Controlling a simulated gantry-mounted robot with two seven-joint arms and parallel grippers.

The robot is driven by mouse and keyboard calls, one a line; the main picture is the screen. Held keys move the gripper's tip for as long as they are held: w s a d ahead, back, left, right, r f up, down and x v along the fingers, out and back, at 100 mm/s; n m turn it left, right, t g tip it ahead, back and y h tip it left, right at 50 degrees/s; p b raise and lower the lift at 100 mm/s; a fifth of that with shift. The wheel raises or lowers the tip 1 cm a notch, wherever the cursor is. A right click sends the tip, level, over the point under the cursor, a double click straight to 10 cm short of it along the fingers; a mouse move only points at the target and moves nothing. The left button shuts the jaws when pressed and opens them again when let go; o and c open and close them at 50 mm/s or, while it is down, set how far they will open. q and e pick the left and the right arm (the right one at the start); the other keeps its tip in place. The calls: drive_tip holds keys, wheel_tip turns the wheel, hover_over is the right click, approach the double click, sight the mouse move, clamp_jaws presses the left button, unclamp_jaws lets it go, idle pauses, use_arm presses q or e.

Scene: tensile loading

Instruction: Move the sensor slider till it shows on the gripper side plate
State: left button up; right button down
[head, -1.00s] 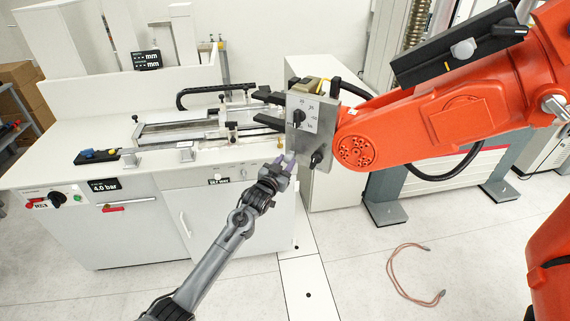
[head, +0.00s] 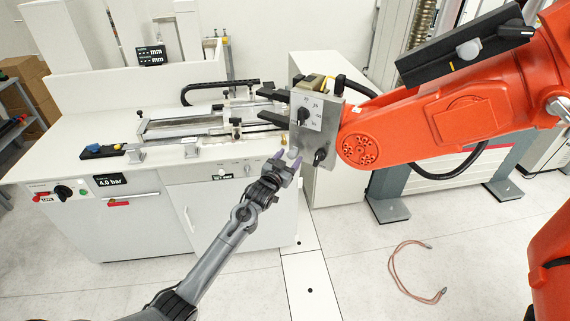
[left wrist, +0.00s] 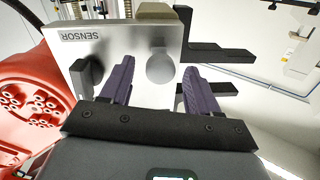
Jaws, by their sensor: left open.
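The metal side plate (head: 331,122) hangs on the red robot's gripper, with a white scale and a black knob (head: 303,116) on it. Another black knob (head: 320,157) sits low on the plate. In the left wrist view the plate (left wrist: 135,40) is marked SENSOR, with a black knob (left wrist: 88,75) at its left and a round grey knob (left wrist: 160,67), possibly the slider's. My left gripper (head: 287,157) is open at the plate's lower left. Its purple fingers (left wrist: 157,72) stand on both sides of the grey knob; contact cannot be told. My right gripper is not in view.
The red robot arm (head: 440,130) fills the right side. Its black jaws (head: 272,94) reach left over the white test bench (head: 140,190). Black jaw parts (left wrist: 215,50) also show right of the fingers. A cable (head: 405,275) lies on the open floor.

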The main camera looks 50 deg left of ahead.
use_arm(q)
drive_tip(key=v, duration=1)
drive_tip(key=shift+s+b, duration=0.35)
drive_tip(key=shift+b, duration=0.1)
drive_tip(key=shift+d, duration=0.1)
drive_tip(key=s+d+f+m+g+h, duration=0.25)
drive_tip(key=s+d+f+g, duration=0.65)
drive_tip(key=d, duration=0.5)
drive_tip(key=s+d+f+m+g+h, duration=0.1)
drive_tip(key=s+d+f+g+h, duration=0.1)
drive_tip(key=s+d, duration=0.4)
drive_tip(key=s+d+f+g+h, duration=0.2)
drive_tip(key=s+d+f, duration=0.3)
drive_tip(key=s, duration=0.9)
drive_tip(key=shift+s+d+m, duration=0.25)
drive_tip(key=shift+d+m, duration=0.1)
drive_tip(key=shift+d, duration=0.8)
